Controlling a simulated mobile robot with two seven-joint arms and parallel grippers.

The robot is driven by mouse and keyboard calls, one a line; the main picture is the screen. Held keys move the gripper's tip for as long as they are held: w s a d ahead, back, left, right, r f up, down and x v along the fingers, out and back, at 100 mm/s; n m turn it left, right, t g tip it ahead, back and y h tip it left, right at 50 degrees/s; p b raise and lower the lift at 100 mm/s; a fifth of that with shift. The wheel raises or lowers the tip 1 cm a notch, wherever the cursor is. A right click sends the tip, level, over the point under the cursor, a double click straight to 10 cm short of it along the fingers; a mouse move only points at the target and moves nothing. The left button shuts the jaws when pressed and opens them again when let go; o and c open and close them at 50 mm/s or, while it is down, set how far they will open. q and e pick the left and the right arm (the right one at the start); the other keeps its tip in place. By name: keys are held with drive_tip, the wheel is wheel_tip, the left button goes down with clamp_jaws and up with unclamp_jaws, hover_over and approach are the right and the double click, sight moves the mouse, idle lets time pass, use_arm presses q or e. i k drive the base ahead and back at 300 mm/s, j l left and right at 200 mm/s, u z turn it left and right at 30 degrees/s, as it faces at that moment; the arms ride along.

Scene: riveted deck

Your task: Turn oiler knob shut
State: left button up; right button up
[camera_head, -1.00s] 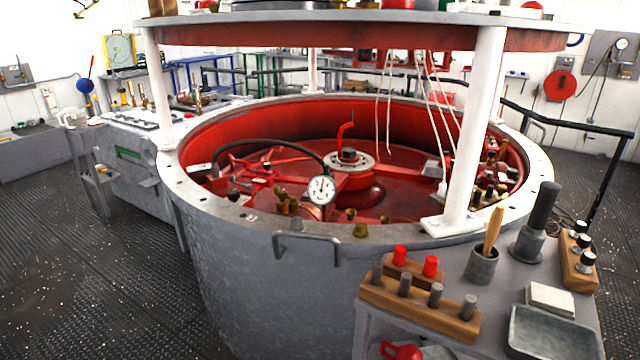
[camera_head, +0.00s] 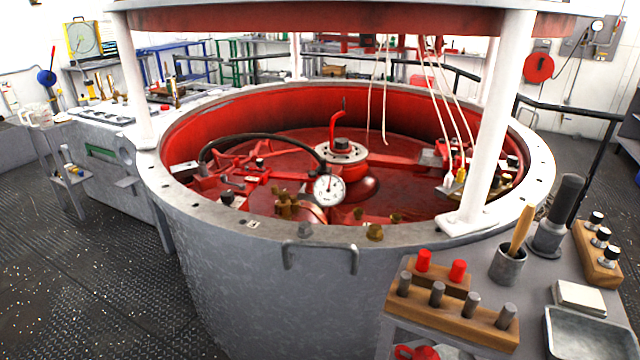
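A large grey round tank (camera_head: 260,280) with a red inside stands in the middle of the head view. Several small brass fittings sit at its near side: a cluster (camera_head: 289,208) left of the white dial gauge (camera_head: 328,188), and a single brass piece (camera_head: 375,232) on the near rim. Small dark-topped fittings (camera_head: 228,199) sit at the near left inside. I cannot tell which of these is the oiler knob, or whether it is open or shut. Neither of my grippers is in view.
A grey side table (camera_head: 533,280) at the lower right holds a wooden peg rack (camera_head: 455,310), a cup with a brush (camera_head: 508,265) and a tray (camera_head: 590,335). White posts (camera_head: 490,120) rise from the rim. Open deck floor (camera_head: 80,290) lies at the left.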

sight(283, 195)
drive_tip(key=i+j+z, duration=0.15)
drive_tip(key=z, duration=0.3)
drive_tip(key=i+j+z, duration=0.1)
drive_tip(key=j+z, duration=0.3)
